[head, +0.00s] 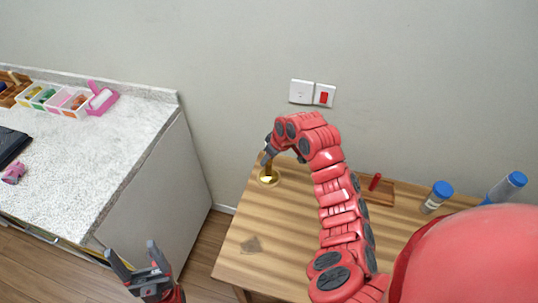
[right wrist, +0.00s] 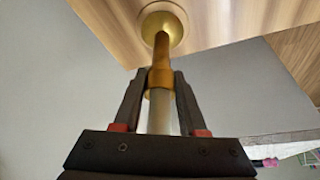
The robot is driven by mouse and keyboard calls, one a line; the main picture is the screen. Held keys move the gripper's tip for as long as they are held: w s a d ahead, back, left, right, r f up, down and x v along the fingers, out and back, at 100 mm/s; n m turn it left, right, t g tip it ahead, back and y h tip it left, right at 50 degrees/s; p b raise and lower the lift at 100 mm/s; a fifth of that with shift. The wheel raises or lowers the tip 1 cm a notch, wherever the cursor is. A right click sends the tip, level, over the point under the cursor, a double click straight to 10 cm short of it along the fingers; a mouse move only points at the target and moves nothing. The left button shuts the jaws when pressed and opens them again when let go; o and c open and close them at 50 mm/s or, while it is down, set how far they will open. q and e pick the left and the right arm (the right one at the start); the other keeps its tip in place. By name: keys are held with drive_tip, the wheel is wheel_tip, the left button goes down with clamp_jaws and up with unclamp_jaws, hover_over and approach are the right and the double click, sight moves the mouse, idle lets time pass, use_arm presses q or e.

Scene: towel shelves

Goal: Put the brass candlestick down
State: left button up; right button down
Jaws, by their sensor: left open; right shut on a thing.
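The brass candlestick (head: 268,179) is at the far left part of the wooden table (head: 245,215), with its round base toward the tabletop. In the right wrist view its base and gold stem (right wrist: 162,62) show, with a pale, candle-like part (right wrist: 160,115) running toward the wrist. My right gripper (head: 266,157) is shut on the candlestick; in the right wrist view its fingers (right wrist: 160,80) are on either side of the stem. I cannot tell for sure whether the base touches the wood. My left gripper (head: 136,262) is open and empty, low in front of the grey cabinet.
A speckled counter (head: 75,165) stands on the left with bins (head: 68,100) and a pink item (head: 100,98). On the table's right are a wooden tray (head: 380,190) and blue-capped containers (head: 437,197) (head: 506,187). The wall is close behind.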

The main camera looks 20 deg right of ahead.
drive_tip(key=shift+f, duration=0.3)
drive_tip(key=shift+c, duration=2.3)
unclamp_jaws()
drive_tip(key=shift+r, duration=0.15)
